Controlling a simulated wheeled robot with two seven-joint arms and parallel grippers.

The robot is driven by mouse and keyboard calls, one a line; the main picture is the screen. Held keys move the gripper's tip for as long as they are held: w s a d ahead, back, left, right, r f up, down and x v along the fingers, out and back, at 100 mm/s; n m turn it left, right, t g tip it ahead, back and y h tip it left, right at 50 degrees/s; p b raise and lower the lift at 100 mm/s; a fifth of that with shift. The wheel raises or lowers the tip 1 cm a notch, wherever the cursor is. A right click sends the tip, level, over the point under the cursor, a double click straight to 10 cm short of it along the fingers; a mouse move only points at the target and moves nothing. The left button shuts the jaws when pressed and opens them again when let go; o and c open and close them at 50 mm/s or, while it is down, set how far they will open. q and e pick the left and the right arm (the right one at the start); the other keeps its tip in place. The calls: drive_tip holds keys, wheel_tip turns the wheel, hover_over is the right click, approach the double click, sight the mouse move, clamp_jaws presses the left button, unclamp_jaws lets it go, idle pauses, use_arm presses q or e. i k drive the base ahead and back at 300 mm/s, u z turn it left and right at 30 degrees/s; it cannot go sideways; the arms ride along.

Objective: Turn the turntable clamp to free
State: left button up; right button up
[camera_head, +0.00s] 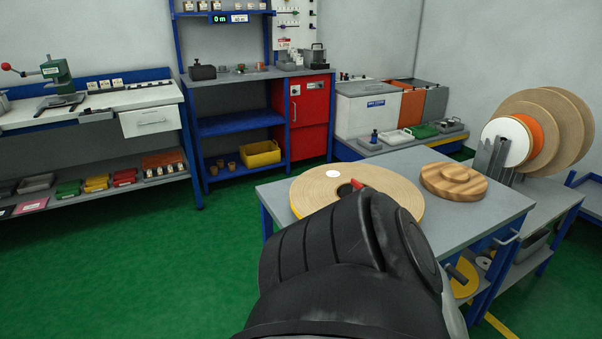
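A large tan tape roll (315,187) lies flat on the grey table (283,200) as if on the turntable; the turntable under it is hidden. At its middle a small red part (357,185), which looks like the clamp handle, shows next to a dark hub (345,191). My own black arm link fills the lower middle of the view and covers the near side of the roll and part of the hub. The clamp's position cannot be told. Neither gripper's fingers show in the view.
A round wooden piece (453,182) lies on the table right of the roll. Large discs (548,130) stand in a rack at the right. A workbench (90,108) and a blue shelf with a red cabinet (310,115) stand behind. Green floor at the left is clear.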

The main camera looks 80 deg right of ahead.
sight(356, 184)
drive_tip(key=z, duration=3.9)
drive_tip(key=i, duration=0.35)
drive_tip(key=u, duration=0.05)
